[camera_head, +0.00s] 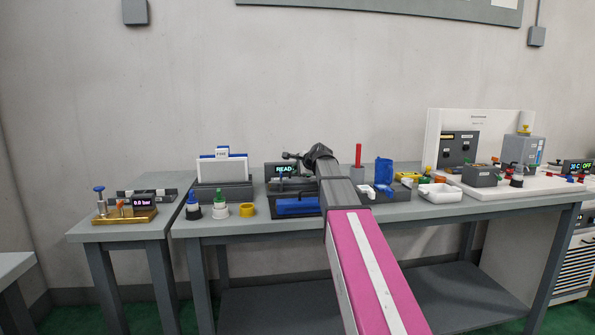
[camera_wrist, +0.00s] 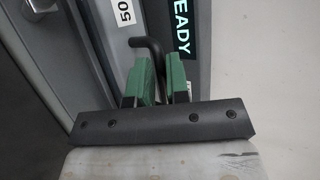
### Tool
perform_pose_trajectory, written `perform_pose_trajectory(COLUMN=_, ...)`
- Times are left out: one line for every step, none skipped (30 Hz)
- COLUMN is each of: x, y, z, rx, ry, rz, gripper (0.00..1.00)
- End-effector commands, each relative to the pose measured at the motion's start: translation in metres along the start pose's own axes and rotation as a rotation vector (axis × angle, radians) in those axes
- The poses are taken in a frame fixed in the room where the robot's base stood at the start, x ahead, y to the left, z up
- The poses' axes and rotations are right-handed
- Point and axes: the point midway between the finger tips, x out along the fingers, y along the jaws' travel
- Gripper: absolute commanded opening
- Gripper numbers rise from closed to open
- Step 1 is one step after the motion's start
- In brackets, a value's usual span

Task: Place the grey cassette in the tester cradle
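The tester with a lit READY display (camera_head: 285,169) stands on the long bench, partly behind my arm. A blue piece (camera_head: 297,206) lies at its front. In the wrist view its READY panel (camera_wrist: 183,35) and a label reading 50 are close to my gripper (camera_wrist: 159,72). A dark bent rod (camera_wrist: 148,44) shows between or just behind the green finger pads; I cannot tell whether they grip it. I see no cassette in the fingers. I cannot pick out the grey cassette or the cradle with certainty.
Left of the tester are a holder with white cards (camera_head: 222,168), bottles and a yellow ring (camera_head: 247,210). Right of my arm are a white tray (camera_head: 440,192) and a white board carrying a grey box (camera_head: 481,176). A small side table holds a brass fixture (camera_head: 128,216).

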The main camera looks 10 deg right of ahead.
Motion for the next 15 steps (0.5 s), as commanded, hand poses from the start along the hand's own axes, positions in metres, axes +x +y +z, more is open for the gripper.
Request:
perform_pose_trajectory(x=0.0, y=0.0, z=0.0, rx=0.0, ry=0.0, rz=0.0, gripper=0.34)
perform_pose_trajectory(x=0.0, y=0.0, z=0.0, rx=0.0, ry=0.0, rz=0.0, gripper=0.36)
perform_pose_trajectory(x=0.0, y=0.0, z=0.0, rx=0.0, ry=0.0, rz=0.0, gripper=0.36)
perform_pose_trajectory(x=0.0, y=0.0, z=0.0, rx=0.0, ry=0.0, rz=0.0, gripper=0.36)
perform_pose_trajectory(x=0.0, y=0.0, z=0.0, rx=0.0, ry=0.0, rz=0.0, gripper=0.36)
perform_pose_trajectory(x=0.0, y=0.0, z=0.0, rx=0.0, ry=0.0, rz=0.0, gripper=0.36)
perform_pose_trajectory(x=0.0, y=0.0, z=0.0, rx=0.0, ry=0.0, rz=0.0, gripper=0.36)
perform_pose_trajectory(x=0.0, y=0.0, z=0.0, rx=0.0, ry=0.0, rz=0.0, gripper=0.36)
perform_pose_trajectory(x=0.0, y=0.0, z=0.0, rx=0.0, ry=0.0, rz=0.0, gripper=0.36)
perform_pose_trajectory(x=-0.001, y=-0.001, z=0.0, rx=0.0, ry=0.0, rz=0.0, gripper=0.36)
perform_pose_trajectory(x=-0.001, y=-0.001, z=0.0, rx=0.0, ry=0.0, rz=0.0, gripper=0.36)
perform_pose_trajectory(x=-0.004, y=-0.001, z=0.0, rx=0.0, ry=0.0, rz=0.0, gripper=0.36)
perform_pose_trajectory(x=-0.006, y=-0.001, z=0.001, rx=0.0, ry=0.0, rz=-0.001, gripper=0.36)
perform_pose_trajectory(x=-0.009, y=-0.001, z=0.001, rx=0.0, ry=0.001, rz=-0.001, gripper=0.36)
perform_pose_trajectory(x=-0.014, y=-0.001, z=0.001, rx=0.0, ry=0.001, rz=-0.002, gripper=0.36)
